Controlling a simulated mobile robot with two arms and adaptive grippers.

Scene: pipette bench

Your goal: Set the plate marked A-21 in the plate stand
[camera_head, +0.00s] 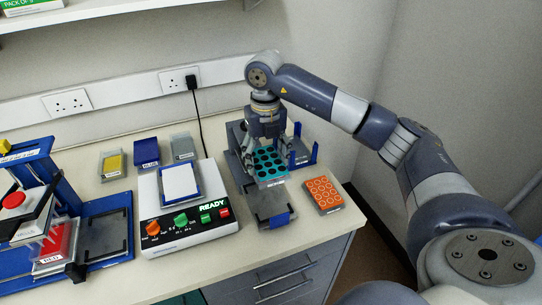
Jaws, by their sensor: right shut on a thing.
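My right gripper (268,146) is shut on a teal plate (271,164) with dark round wells and points down over it. The plate has a pale label on its front edge, too small to read. The plate is over a grey and blue frame (267,207), which looks like the plate stand; I cannot tell whether the plate touches it. An orange plate (323,193) with ringed wells lies on the bench to the right of the frame, its label also unreadable. My left gripper is not in view.
A white device (190,236) with coloured knobs and a READY display stands left of the frame. Yellow, blue and grey boxes (147,152) stand behind it. A blue apparatus (108,228) fills the left side. The bench's right edge is close to the orange plate.

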